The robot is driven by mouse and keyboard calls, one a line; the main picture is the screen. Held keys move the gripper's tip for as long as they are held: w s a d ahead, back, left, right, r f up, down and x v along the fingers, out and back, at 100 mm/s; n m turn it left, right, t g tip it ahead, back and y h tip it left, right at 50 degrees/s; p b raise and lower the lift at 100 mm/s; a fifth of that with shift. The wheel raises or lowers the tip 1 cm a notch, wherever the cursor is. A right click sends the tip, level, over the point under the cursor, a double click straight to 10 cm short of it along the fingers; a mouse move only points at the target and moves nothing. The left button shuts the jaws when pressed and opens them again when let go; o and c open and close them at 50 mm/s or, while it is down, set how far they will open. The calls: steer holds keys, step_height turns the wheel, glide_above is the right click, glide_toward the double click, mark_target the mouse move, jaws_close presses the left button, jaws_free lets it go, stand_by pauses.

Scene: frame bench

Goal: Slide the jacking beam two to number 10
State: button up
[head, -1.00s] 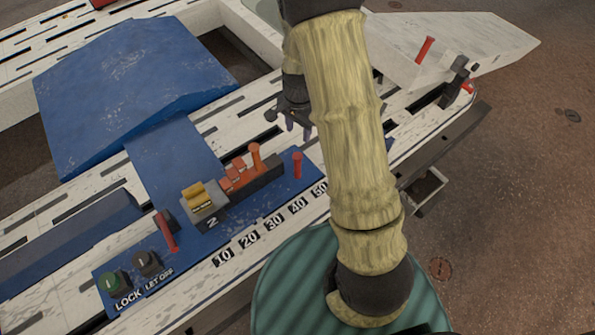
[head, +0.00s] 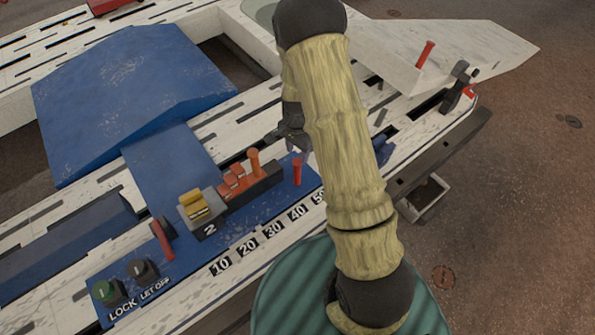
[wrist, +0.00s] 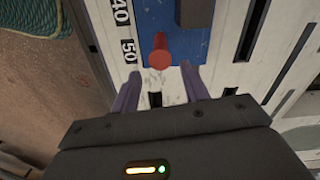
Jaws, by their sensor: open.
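A blue plate (head: 205,255) marked 2 lies along the white slotted bench; I take it as jacking beam two. A red upright peg (head: 297,170) stands near its right end. In the wrist view the same peg (wrist: 158,52) rises from the blue plate (wrist: 182,20), beside the 50 label (wrist: 129,50). My gripper (wrist: 160,88) is open and empty, its purple fingers spread to either side just short of the peg. In the head view my gripper (head: 292,143) is close above the peg, partly hidden by my arm. The 10 label (head: 220,266) is further left along the number row.
On the plate stand a block with yellow pads (head: 196,206), a dark block with orange pads and an orange handle (head: 254,162), a second red peg (head: 163,239), and the LOCK (head: 105,292) and LET OFF (head: 140,271) knobs. A big blue ramp (head: 130,95) lies behind.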

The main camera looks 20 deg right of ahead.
mark_target(297, 170)
step_height(297, 170, down, 11)
steer(key=shift+r+b, duration=0.1)
steer(key=shift+b, duration=1)
steer(key=shift+c, duration=0.5)
jaws_close()
